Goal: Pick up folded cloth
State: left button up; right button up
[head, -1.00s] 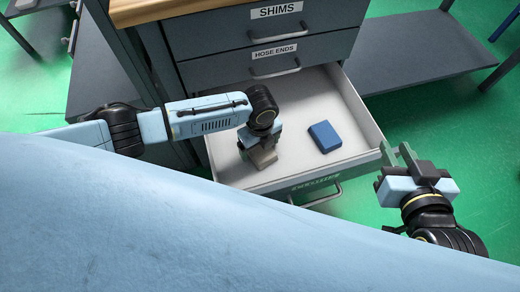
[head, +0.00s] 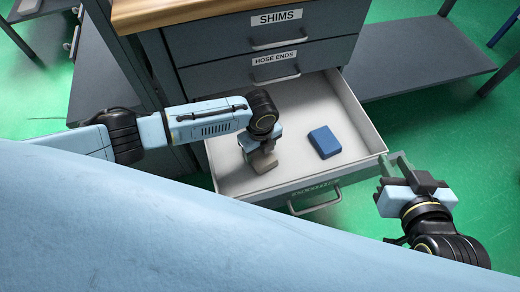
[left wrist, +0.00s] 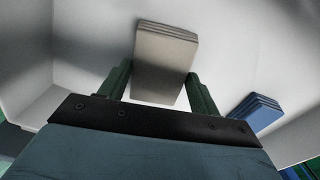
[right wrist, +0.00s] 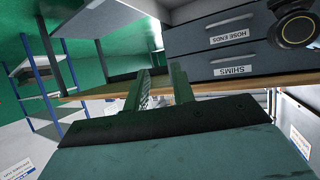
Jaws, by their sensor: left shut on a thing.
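A beige-grey folded cloth (head: 264,165) is in the open white-lined drawer (head: 235,178), left of its middle. My left gripper (head: 260,153) reaches down over it. In the left wrist view the cloth (left wrist: 165,57) sits between the two fingers, which are shut on its sides. I cannot tell whether it is clear of the drawer floor. A blue folded cloth (head: 325,142) lies flat on the drawer floor to the right; it also shows in the left wrist view (left wrist: 256,112). My right gripper (head: 398,166) is open and empty, outside the drawer's front right corner.
Closed drawers labelled SHIMS (head: 309,32) and HOSE ENDS (head: 240,77) are above the open one. The drawer walls surround both cloths. A grey low shelf (head: 425,60) stands at the right. A light blue surface (head: 150,225) fills the foreground.

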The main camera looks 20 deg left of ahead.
aim_at(260, 153)
pick_arm(q)
notch_tip(260, 153, up, 3)
jog(key=shift+r+p, duration=0.15)
jog(key=shift+p, duration=0.7)
notch_tip(260, 153, up, 4)
jog(key=shift+r+p, duration=0.1)
jog(key=shift+p, duration=0.95)
jog(key=shift+r+p, duration=0.45)
jog(key=shift+r, duration=0.5)
pick_arm(e)
jog(key=s+d+f+g+h, duration=0.3)
jog(key=s+d+f+g, duration=0.3)
jog(key=s+f+g, duration=0.3)
jog(key=shift+s+f+m, duration=0.3)
jog(key=shift+s+f, duration=0.55)
jog(key=shift+f, duration=0.35)
